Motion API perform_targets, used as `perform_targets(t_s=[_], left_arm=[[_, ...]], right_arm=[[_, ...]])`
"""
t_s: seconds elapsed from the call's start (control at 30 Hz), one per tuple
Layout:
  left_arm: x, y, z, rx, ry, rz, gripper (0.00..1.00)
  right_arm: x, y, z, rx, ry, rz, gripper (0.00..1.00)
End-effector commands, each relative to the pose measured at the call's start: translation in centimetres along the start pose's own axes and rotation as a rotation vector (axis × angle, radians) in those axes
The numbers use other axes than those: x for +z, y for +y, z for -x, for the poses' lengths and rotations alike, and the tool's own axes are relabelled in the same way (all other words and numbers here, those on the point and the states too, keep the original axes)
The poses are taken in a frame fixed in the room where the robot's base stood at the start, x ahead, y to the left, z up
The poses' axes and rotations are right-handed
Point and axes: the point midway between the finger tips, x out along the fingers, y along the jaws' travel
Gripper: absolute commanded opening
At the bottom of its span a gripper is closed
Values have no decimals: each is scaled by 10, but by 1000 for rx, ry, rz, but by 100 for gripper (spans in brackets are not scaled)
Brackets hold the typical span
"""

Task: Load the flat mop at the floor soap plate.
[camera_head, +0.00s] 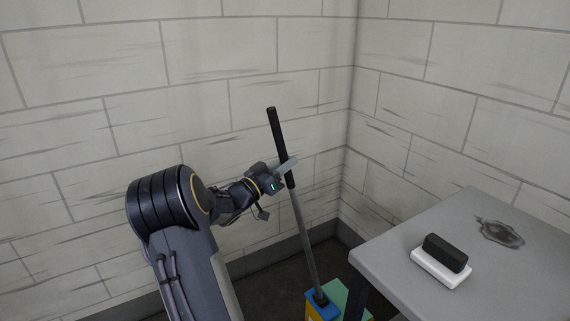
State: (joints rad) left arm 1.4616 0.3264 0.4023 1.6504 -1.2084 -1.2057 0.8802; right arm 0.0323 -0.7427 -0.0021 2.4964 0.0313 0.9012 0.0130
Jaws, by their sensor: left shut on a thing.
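The flat mop (302,227) stands in the room corner, its pole leaning slightly with the black grip at the top left. My left gripper (287,170) is shut on the pole near the lower end of the black grip. At the pole's foot is a blue and yellow part (321,303), cut off by the bottom edge. I cannot tell which of these is the mop head or the soap plate. My right gripper is out of view.
A grey table (397,257) stands at the right, close to the mop's foot. On it lies a black block on a white base (440,268) and a dark stain (500,233). Tiled walls meet behind the mop. The dark floor (277,277) shows between wall and table.

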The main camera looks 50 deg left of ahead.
Motion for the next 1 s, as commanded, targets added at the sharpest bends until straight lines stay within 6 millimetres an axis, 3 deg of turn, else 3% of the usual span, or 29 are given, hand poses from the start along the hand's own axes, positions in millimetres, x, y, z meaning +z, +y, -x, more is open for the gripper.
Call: perform_targets(t_s=[1.0], left_arm=[[7, -1, 2, 1, 3, 2, 0]], right_arm=[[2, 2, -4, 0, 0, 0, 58]])
